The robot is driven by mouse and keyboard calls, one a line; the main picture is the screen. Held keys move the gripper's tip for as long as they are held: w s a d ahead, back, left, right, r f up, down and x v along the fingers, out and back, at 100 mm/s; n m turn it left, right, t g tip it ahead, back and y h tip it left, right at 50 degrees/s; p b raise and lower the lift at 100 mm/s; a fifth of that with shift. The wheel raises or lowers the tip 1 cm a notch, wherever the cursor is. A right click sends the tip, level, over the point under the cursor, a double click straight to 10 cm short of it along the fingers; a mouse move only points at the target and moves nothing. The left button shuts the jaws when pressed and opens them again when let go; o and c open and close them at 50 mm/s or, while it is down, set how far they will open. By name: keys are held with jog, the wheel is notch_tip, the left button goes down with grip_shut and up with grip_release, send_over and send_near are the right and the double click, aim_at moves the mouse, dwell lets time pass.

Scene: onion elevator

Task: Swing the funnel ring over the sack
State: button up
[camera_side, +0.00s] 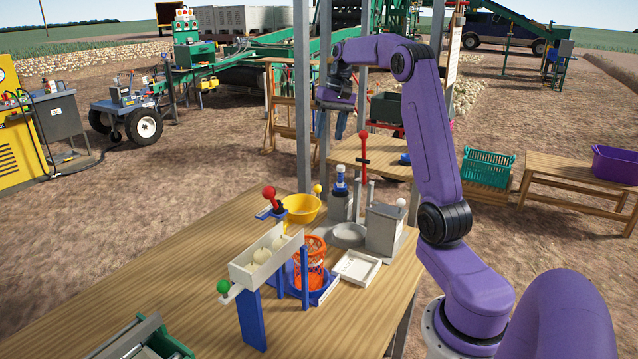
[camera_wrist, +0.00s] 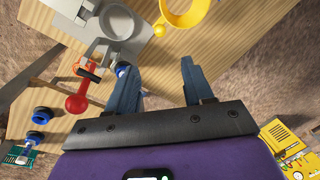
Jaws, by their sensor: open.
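The yellow funnel ring (camera_side: 301,208) is near the back left edge of the wooden table, with a small yellow knob (camera_side: 317,188) at its side. It also shows at the top of the wrist view (camera_wrist: 183,10), cut off by the frame edge. The orange mesh sack (camera_side: 309,265) stands upright in a blue holder (camera_side: 322,291), in front of the ring and apart from it. I cannot make out the sack in the wrist view. My gripper (camera_side: 350,126) is open and empty, high above the table's back edge. Its two blue fingers (camera_wrist: 157,75) point toward the table.
A white trough (camera_side: 267,257) with onions stands left of the sack. A red-knobbed lever (camera_side: 364,150), a grey block (camera_side: 383,228) and a blue-topped post (camera_side: 341,180) stand right of the ring. A white tray (camera_side: 357,267) lies beside the sack.

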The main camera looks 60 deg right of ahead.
jog(key=f, duration=0.5)
jog(key=w+a+f, duration=0.1)
jog(key=f, duration=0.4)
jog(key=a+f, duration=0.1)
jog(key=f, duration=0.4)
jog(key=shift+w+a+f, duration=0.25)
jog(key=shift+w+f, duration=0.05)
jog(key=shift+w, duration=0.1)
grip_shut()
